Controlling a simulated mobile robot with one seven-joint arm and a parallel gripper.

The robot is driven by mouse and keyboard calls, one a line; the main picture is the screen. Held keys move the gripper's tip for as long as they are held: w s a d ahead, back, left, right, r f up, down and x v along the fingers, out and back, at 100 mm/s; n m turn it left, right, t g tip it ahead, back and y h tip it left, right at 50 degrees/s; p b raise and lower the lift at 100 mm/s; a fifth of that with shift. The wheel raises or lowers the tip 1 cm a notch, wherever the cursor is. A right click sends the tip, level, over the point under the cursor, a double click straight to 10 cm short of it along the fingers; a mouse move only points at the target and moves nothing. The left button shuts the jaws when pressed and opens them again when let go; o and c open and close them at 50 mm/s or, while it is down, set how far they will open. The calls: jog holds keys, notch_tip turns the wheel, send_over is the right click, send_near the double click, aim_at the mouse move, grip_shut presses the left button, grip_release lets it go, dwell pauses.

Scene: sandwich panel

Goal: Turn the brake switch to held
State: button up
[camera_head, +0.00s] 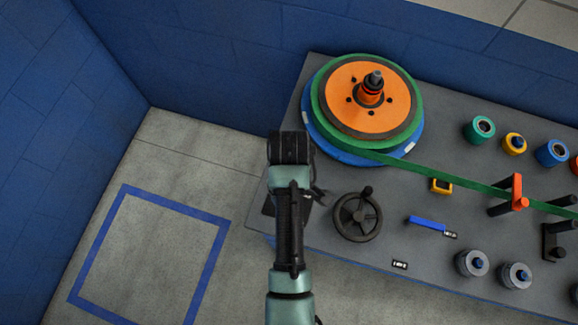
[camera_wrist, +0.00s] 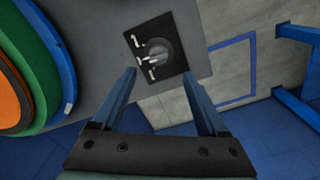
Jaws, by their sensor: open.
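The brake switch (camera_wrist: 158,50) is a dark round knob on a square black plate (camera_wrist: 174,29), near the corner of the grey panel in the wrist view. White marks sit on the plate beside the knob; I cannot read them. In the head view, part of the black plate (camera_head: 269,206) shows at the panel's left edge, and my arm hides the knob. My gripper (camera_wrist: 159,76) is open and empty, its two blue fingers apart. In the wrist view the knob appears beyond the fingertips, between their lines; no contact shows.
A spoked handwheel (camera_head: 357,215) stands just right of my arm. A reel with an orange disc (camera_head: 345,97) and green band sits behind it. A blue lever (camera_head: 427,223) and several rollers lie further right. The floor left of the panel (camera_head: 150,250) is clear, with a blue outlined square.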

notch_tip(320, 180, down, 10)
jog(key=shift+w+r, duration=0.15)
dwell(0.3)
grip_shut()
